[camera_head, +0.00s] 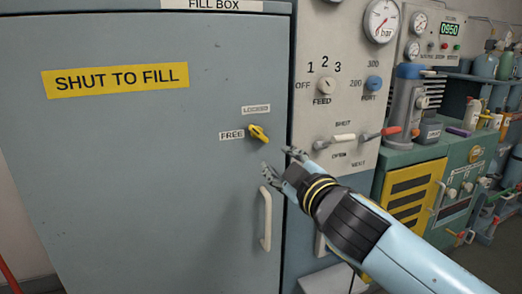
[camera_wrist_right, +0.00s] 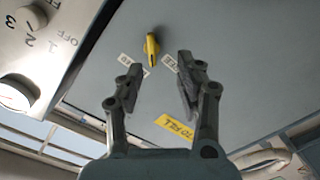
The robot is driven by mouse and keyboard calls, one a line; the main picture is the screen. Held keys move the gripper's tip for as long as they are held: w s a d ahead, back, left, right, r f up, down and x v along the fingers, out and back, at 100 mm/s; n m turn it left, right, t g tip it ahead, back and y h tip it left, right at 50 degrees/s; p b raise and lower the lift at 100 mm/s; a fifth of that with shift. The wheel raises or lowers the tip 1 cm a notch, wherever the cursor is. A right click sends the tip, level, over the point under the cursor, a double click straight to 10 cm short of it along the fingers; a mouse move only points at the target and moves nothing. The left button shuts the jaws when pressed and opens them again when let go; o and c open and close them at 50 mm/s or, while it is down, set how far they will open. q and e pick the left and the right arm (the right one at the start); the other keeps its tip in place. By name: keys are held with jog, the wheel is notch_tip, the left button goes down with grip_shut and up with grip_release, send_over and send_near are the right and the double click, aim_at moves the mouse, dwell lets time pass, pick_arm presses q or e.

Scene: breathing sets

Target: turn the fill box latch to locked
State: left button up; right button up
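The yellow fill box latch (camera_head: 259,133) sits on the grey-blue fill box door (camera_head: 140,190), near its right edge. The FREE label (camera_head: 231,135) is left of it and the LOCKED label (camera_head: 256,109) above it. The latch slants, its upper-left end nearer the FREE label. My right gripper (camera_head: 278,160) is open and empty, just below and right of the latch and apart from it. In the right wrist view the latch (camera_wrist_right: 152,48) shows beyond and between the open fingers (camera_wrist_right: 160,66). My left gripper is not in view.
A pale door handle (camera_head: 266,218) stands below the latch, close to my right gripper. A yellow sign (camera_head: 116,79) is on the door.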

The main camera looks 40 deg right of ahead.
aim_at(260, 136)
jog(key=x, duration=0.3)
jog(key=r+x, duration=0.1)
jog(key=x, duration=0.3)
jog(key=r+x, duration=0.1)
jog(key=x, duration=0.3)
jog(key=shift+a+r+p, duration=0.1)
jog(key=shift+r+p, duration=0.15)
jog(key=shift+p, duration=0.1)
grip_shut()
